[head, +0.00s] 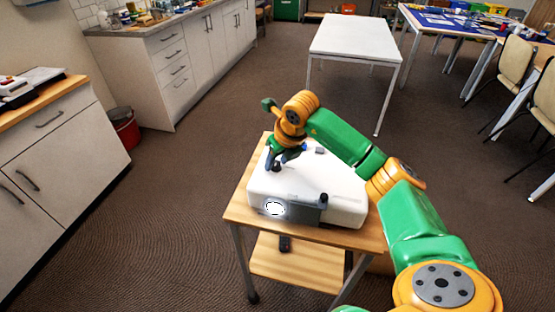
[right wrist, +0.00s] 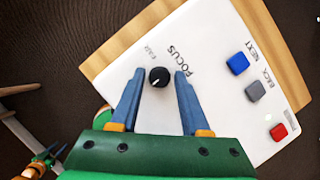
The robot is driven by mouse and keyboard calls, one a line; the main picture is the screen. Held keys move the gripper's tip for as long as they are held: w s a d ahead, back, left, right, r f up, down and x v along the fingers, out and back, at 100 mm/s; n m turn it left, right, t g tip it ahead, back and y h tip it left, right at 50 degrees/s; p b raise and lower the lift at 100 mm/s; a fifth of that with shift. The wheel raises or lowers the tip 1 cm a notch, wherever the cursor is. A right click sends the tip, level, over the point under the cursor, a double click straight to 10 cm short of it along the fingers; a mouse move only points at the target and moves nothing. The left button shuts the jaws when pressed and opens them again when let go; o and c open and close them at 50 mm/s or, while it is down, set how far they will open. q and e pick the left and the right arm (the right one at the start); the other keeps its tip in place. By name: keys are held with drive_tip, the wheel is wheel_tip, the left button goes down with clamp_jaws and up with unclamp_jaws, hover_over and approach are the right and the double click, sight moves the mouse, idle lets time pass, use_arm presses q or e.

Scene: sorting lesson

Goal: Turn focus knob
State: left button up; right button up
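A white projector (head: 340,187) with a lit lens (head: 274,208) sits on a small wooden stand. My right gripper (head: 281,160) is over its top, pointing down. In the right wrist view the black focus knob (right wrist: 159,77), with a white pointer line, lies between the blue fingertips of my right gripper (right wrist: 159,73). The fingers are spread, with a gap on both sides of the knob. "FOCUS" is printed beside it. A small blue-and-green part, apparently my left gripper (right wrist: 42,162), shows at the lower left; its finger state is unclear.
Blue (right wrist: 238,63), grey (right wrist: 255,90) and red (right wrist: 279,131) buttons sit right of the knob on the projector's top. A dark peg (head: 323,198) stands at its front edge. A white table (head: 355,38) stands behind, with free floor around the stand (head: 238,212).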

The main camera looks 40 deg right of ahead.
clamp_jaws()
drive_tip(key=shift+d+n+y, duration=0.1)
drive_tip(key=shift+n+y, duration=0.5)
drive_tip(key=shift+n, duration=0.9)
drive_tip(key=shift+o, duration=2.2)
unclamp_jaws()
drive_tip(key=shift+r, duration=0.1)
drive_tip(key=b+v, duration=0.1)
drive_tip(key=v, duration=0.6)
